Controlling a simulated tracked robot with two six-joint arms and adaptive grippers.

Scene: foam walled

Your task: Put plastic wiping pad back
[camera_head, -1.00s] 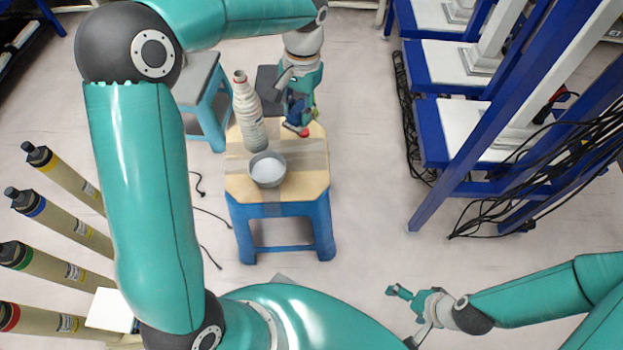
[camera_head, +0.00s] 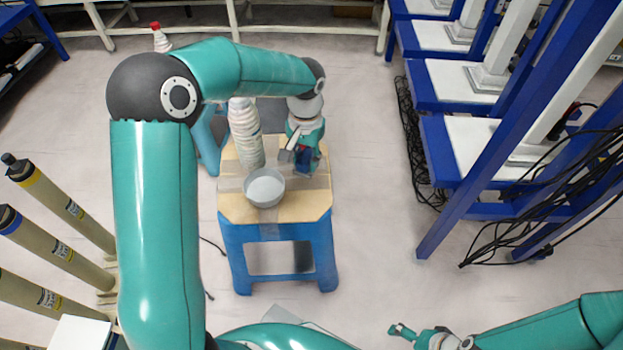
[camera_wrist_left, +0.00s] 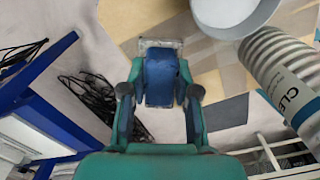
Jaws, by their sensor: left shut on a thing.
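My left gripper (camera_head: 306,165) is over the right part of the small table (camera_head: 300,208). In the left wrist view its two fingers (camera_wrist_left: 159,95) are shut on a blue piece, the plastic wiping pad (camera_wrist_left: 161,78), with a pale see-through edge at its far end. The blue pad shows only partly in the head view (camera_head: 304,157). I cannot tell whether it touches the tabletop. My right gripper (camera_head: 402,331) is low at the bottom right, away from the table, too small to read.
A grey bowl (camera_head: 264,188) of white contents stands at the table's front. A white ribbed bottle (camera_head: 246,135) is behind it, its top hidden by my left arm. A blue rack (camera_head: 440,150) with cables is at the right. Tan cylinders (camera_head: 60,200) stand left.

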